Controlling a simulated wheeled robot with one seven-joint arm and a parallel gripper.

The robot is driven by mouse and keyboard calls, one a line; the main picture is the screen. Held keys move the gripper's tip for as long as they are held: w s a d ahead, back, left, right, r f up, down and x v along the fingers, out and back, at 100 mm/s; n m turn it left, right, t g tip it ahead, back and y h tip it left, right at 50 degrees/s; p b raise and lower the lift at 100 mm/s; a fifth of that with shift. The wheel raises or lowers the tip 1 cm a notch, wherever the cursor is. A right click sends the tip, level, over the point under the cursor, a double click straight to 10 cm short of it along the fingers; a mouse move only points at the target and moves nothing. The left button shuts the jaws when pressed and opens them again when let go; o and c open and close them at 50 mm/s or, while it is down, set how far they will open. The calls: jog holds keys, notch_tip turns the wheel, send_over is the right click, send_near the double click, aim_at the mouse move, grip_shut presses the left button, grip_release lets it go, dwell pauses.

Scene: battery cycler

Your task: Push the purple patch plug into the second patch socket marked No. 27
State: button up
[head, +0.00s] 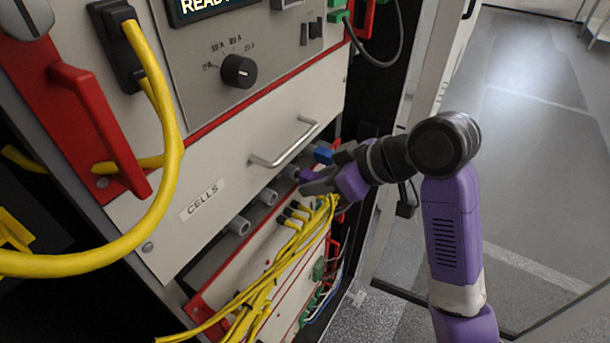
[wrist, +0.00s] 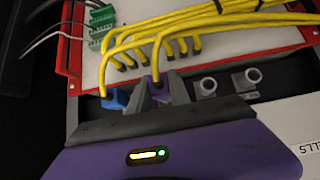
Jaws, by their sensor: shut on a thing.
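The purple patch plug (head: 306,176) is between the fingers of my gripper (head: 318,179), at the row of patch sockets below the CELLS drawer. In the wrist view the plug (wrist: 158,86) shows between the two dark fingertips (wrist: 159,92). My gripper is shut on it. The fingers hide most of the plug and the socket in front of it, so I cannot tell how deep it sits. Two empty grey sockets show at the near left of the row (head: 239,226) (head: 268,197). No number 27 marking is legible.
A blue plug (head: 323,154) sits right beside my gripper, beyond it in the row. Yellow cables (head: 262,283) fan out from a panel just below. The drawer handle (head: 283,145) juts out above. The floor (head: 520,150) at the right is open.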

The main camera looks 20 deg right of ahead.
jog(key=shift+s+d+p, duration=0.3)
jog(key=shift+s+d, duration=0.5)
jog(key=shift+s, duration=0.3)
jog(key=shift+s+d+p, duration=0.25)
jog(key=shift+s+d, duration=0.5)
jog(key=shift+s, duration=0.3)
jog(key=s+a+p, duration=0.4)
jog(key=s, duration=0.3)
jog(key=shift+w+a, duration=0.9)
jog(key=shift+w, duration=0.25)
jog(key=shift+w+a, duration=0.85)
jog(key=shift+w, duration=0.3)
jog(key=shift+p, duration=0.5)
jog(key=shift+w+a, duration=0.45)
jog(key=shift+w, duration=0.2)
dwell(1.7)
